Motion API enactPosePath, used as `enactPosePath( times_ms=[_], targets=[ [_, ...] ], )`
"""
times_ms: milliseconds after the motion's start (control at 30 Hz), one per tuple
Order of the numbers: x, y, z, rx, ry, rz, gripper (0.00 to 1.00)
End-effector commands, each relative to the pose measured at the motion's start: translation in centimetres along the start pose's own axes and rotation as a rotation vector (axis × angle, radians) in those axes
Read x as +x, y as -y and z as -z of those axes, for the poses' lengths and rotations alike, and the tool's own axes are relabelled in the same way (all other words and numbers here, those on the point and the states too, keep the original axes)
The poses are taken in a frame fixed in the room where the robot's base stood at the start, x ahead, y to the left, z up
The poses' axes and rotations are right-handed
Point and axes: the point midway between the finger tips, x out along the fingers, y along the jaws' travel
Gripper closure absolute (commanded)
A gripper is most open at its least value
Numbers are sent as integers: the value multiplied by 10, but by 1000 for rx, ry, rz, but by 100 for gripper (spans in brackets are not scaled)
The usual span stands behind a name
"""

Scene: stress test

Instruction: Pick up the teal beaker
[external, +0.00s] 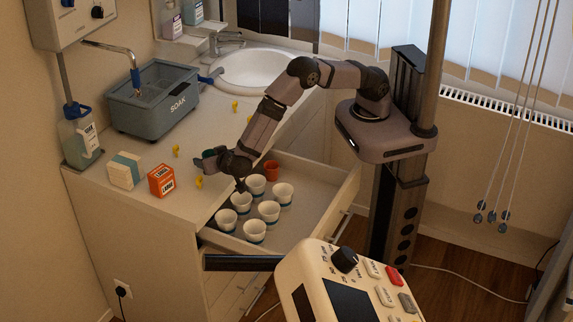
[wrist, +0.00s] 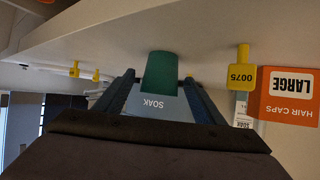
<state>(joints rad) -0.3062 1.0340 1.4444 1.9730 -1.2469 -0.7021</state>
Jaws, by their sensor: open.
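The teal beaker (wrist: 159,70) shows in the wrist view, which is upside down, between the two fingers of my gripper (wrist: 159,78). The fingers are apart, one on each side of it; I cannot tell whether either touches it. In the external view my gripper (external: 205,161) is low over the counter near its drawer-side edge, pointing left. A small patch of the teal beaker (external: 208,154) shows there, and the gripper hides the rest.
An open drawer (external: 322,199) holds several white cups (external: 269,210) and a red cup (external: 272,170). A grey SOAK tub (external: 152,98), a white sink (external: 256,68), an orange box (external: 161,180), a white-and-teal box (external: 126,170) and yellow tags (external: 199,182) are on the counter.

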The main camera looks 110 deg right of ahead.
Motion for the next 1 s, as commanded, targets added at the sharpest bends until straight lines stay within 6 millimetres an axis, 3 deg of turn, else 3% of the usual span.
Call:
enactPosePath(
  times_ms=[333,533,1000],
  targets=[
    [7,0,-1,1,0,0,37],
    [7,0,-1,0,0,0,80],
    [2,1,9,4,0,2,80]
  ],
)
